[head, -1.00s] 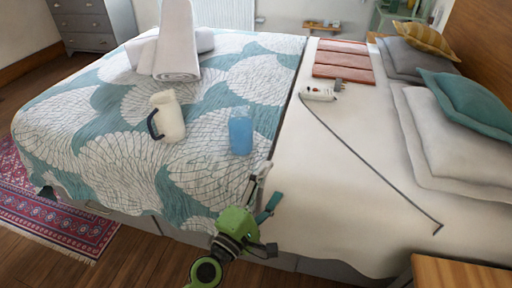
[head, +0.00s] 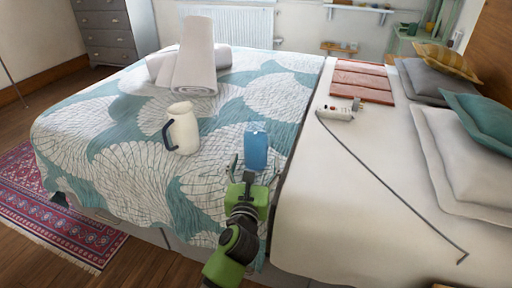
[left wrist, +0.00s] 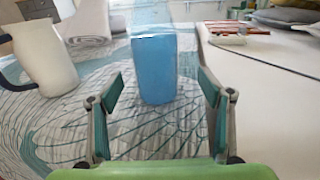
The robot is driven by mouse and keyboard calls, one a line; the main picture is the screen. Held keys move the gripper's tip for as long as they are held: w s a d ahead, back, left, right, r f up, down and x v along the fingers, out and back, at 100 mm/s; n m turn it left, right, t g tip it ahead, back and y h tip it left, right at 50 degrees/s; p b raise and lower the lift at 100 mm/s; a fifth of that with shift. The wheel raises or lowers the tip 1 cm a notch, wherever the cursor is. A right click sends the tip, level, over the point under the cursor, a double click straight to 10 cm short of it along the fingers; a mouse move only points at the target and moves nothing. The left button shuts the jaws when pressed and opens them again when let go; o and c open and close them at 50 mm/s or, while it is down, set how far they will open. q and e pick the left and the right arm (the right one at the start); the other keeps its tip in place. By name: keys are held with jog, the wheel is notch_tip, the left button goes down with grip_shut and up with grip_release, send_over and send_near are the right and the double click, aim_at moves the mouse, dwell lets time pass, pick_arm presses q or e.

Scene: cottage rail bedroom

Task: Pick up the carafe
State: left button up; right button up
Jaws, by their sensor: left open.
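The carafe (head: 256,150), a clear vessel with blue contents, stands upright on the patterned bedspread near the middle of the bed. It also shows in the left wrist view (left wrist: 155,65), straight ahead, with its clear upper part reaching the top edge. My left gripper (head: 254,172) is open and empty, just on the near side of the carafe. In the left wrist view its fingers (left wrist: 160,88) spread to the left and right of the carafe, with gaps on both sides. I see no contact. My right gripper is not in view.
A white jug (head: 182,130) with a dark handle stands left of the carafe. Rolled towels (head: 195,65) lie farther back.

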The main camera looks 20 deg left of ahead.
aim_at(256, 146)
pick_arm(q)
jog(key=shift+w+a, duration=0.2)
jog(key=shift+w, duration=0.9)
jog(key=w, duration=0.1)
jog(key=w+a, duration=0.1)
jog(key=w, duration=0.1)
jog(key=w+b, duration=0.1)
jog(key=shift+w+a, duration=0.25)
jog(key=shift+w, duration=0.1)
jog(key=c, duration=1.4)
jog(key=shift+r, duration=0.2)
jog(key=c, duration=0.5)
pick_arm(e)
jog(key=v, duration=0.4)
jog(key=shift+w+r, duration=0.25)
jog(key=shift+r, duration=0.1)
pick_arm(q)
jog(key=shift+r, duration=0.1)
